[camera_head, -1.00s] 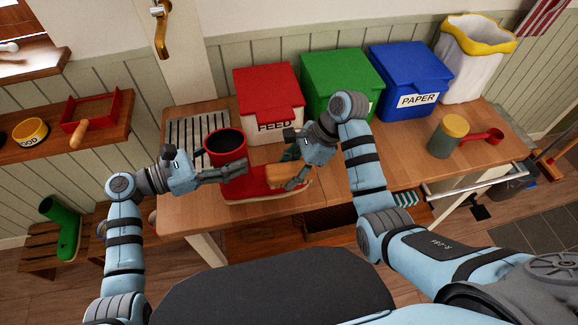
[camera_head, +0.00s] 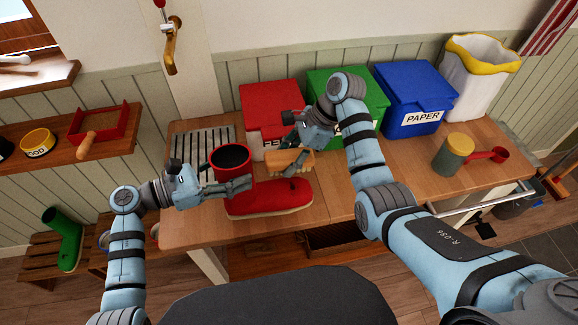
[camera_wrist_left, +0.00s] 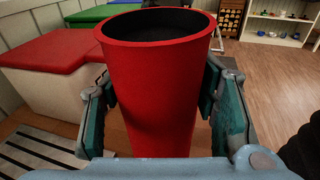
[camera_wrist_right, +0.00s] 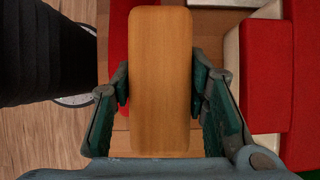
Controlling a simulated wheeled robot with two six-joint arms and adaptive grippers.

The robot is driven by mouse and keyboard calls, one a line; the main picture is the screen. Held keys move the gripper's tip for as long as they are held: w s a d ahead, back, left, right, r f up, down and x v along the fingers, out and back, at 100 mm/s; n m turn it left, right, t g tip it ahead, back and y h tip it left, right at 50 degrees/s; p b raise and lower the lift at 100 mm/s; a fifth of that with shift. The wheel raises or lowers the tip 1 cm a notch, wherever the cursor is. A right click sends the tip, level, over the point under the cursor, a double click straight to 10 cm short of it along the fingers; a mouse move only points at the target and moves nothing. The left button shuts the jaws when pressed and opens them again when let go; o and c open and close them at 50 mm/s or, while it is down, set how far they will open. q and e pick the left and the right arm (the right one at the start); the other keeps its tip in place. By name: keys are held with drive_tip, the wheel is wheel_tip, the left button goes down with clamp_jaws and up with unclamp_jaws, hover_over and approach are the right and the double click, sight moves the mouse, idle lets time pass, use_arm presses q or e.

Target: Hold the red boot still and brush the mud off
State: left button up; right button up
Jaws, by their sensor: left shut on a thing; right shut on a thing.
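The red boot (camera_head: 270,197) stands upright on the wooden table, its toe pointing right. My left gripper (camera_head: 228,186) is shut on the boot's shaft; in the left wrist view the two fingers press on both sides of the red shaft (camera_wrist_left: 158,95), below its dark opening. My right gripper (camera_head: 290,160) is shut on a wooden brush (camera_wrist_right: 160,80) and holds it above and behind the boot's foot. The brush also shows in the head view (camera_head: 284,162). No mud is clear on the visible side of the boot.
Behind the boot stand a red bin (camera_head: 268,108), a green bin (camera_head: 338,88) and a blue PAPER bin (camera_head: 415,98). A slatted rack (camera_head: 192,145) lies at the table's left. A yellow-lidded canister (camera_head: 452,155) and red scoop (camera_head: 488,155) sit at the right.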

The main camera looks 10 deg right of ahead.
sight(314, 157)
drive_tip(key=shift+r, duration=2.1)
drive_tip(key=shift+f, duration=0.1)
drive_tip(key=shift+m, duration=0.4)
drive_tip(key=d+f, duration=0.1)
drive_tip(key=s+d+f, duration=0.1)
drive_tip(key=d, duration=0.1)
drive_tip(key=d+f, duration=0.2)
drive_tip(key=shift+s, duration=0.3)
drive_tip(key=s+d+f, duration=0.1)
drive_tip(key=d, duration=0.3)
drive_tip(key=s+d+f+m+t, duration=0.1)
drive_tip(key=d, duration=0.2)
drive_tip(key=s+d+f+m, duration=0.1)
drive_tip(key=d+f, duration=0.1)
drive_tip(key=d, duration=0.2)
drive_tip(key=shift+d, duration=0.35)
drive_tip(key=d+r+m+t+h, duration=0.1)
drive_tip(key=d+r+m+t, duration=0.2)
drive_tip(key=d, duration=0.6)
drive_tip(key=f+m, duration=0.1)
drive_tip(key=f, duration=0.2)
drive_tip(key=a+f+m, duration=0.1)
drive_tip(key=f, duration=0.2)
drive_tip(key=w+f+m+h, duration=0.1)
drive_tip(key=f, duration=0.2)
drive_tip(key=shift+a, duration=0.2)
